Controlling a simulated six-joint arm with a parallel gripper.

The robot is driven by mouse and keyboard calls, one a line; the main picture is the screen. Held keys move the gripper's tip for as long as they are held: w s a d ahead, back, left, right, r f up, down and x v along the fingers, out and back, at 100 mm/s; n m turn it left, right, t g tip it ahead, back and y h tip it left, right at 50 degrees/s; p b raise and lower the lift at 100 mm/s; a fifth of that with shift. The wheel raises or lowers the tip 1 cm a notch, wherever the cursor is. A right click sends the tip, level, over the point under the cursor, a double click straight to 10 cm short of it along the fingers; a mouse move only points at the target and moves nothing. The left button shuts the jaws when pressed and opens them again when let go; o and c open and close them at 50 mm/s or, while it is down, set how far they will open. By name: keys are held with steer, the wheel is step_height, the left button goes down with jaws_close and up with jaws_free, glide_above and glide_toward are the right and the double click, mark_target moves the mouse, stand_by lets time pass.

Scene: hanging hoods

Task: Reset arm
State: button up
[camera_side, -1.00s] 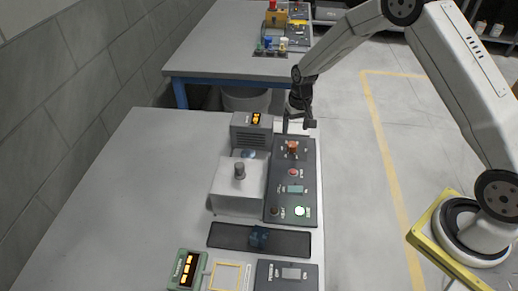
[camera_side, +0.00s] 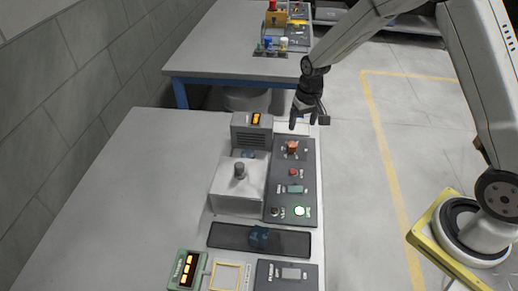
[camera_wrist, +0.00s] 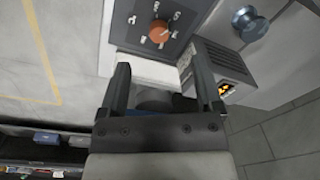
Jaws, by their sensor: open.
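My gripper (camera_side: 309,116) is open and empty in the side view, above the far right corner of the near table, just beyond the dark control panel (camera_side: 279,207). In the wrist view the two fingers of my gripper (camera_wrist: 163,92) stand apart with nothing between them. An orange knob (camera_side: 292,147) sits at the panel's far end; it also shows in the wrist view (camera_wrist: 159,31). A green-white lit button (camera_side: 300,211) glows at the panel's near end. The fingers are apart from the knob.
A grey box with an orange display (camera_side: 255,119) and a white hood with a grey knob (camera_side: 239,171) stand left of the panel. A second table (camera_side: 215,55) stands behind. The near table's left part (camera_side: 120,200) is bare.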

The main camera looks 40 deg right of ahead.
steer(key=s+a+r+n+t, duration=0.1)
steer(key=s+a+r, duration=0.1)
steer(key=s, duration=0.7)
steer(key=s+a+r+n, duration=0.1)
steer(key=s+r+n, duration=0.1)
steer(key=s+r, duration=0.3)
steer(key=s, duration=0.4)
steer(key=shift+a+t, duration=0.4)
